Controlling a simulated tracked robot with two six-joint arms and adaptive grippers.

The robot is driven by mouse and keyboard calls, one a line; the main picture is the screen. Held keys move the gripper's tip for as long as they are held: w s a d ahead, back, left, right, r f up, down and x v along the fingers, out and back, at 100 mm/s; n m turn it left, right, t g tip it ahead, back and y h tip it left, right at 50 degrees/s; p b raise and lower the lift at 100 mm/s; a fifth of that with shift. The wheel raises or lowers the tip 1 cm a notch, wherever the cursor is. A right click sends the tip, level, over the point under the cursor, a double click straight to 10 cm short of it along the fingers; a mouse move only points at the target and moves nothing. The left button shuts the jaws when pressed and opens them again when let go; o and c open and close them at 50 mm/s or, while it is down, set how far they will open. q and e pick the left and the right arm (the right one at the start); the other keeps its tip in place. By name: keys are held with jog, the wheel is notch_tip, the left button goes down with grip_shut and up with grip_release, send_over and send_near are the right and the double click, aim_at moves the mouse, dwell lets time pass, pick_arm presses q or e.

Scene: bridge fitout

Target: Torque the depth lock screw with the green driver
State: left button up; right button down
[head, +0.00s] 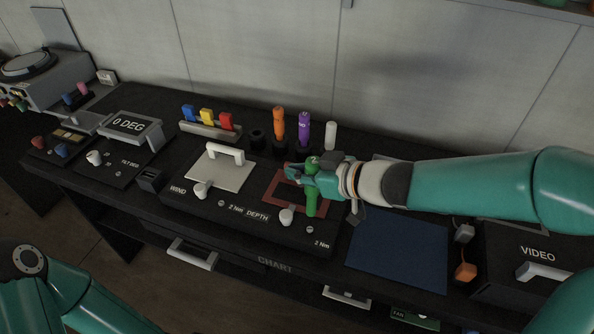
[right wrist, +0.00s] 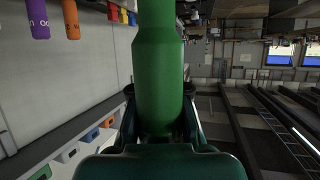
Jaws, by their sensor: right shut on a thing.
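My right gripper (head: 308,174) is shut on the green driver (head: 312,202), over the right part of the black console. The driver hangs roughly upright, its green handle below the fingers. In the right wrist view the green driver (right wrist: 158,75) stands between the two fingers. Its tip cannot be made out. The depth lock screw (head: 310,229) is a small round head beside the lower "2 Nm" label, just below the driver in the picture. The white depth knob (head: 287,216) is left of it. My left arm shows at the lower left; its gripper is out of view.
An orange driver (head: 278,122) and a purple driver (head: 304,128) stand in holders behind, beside a white cylinder (head: 330,135). A red frame (head: 275,205) lies under the gripper. A white handled plate (head: 220,172) is left. A blue mat (head: 398,250) lies right, clear.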

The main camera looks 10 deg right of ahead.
notch_tip(320, 180, down, 6)
jog(key=b, duration=0.5)
jog(key=shift+f, duration=0.25)
dwell(0.5)
jog(key=shift+f, duration=0.25)
dwell(0.8)
jog(key=shift+s+f, duration=0.15)
dwell(0.8)
jog(key=shift+p, duration=0.55)
dwell(1.1)
dwell(0.5)
notch_tip(320, 180, up, 6)
jog(key=p, duration=0.6)
jog(key=shift+r, duration=0.2)
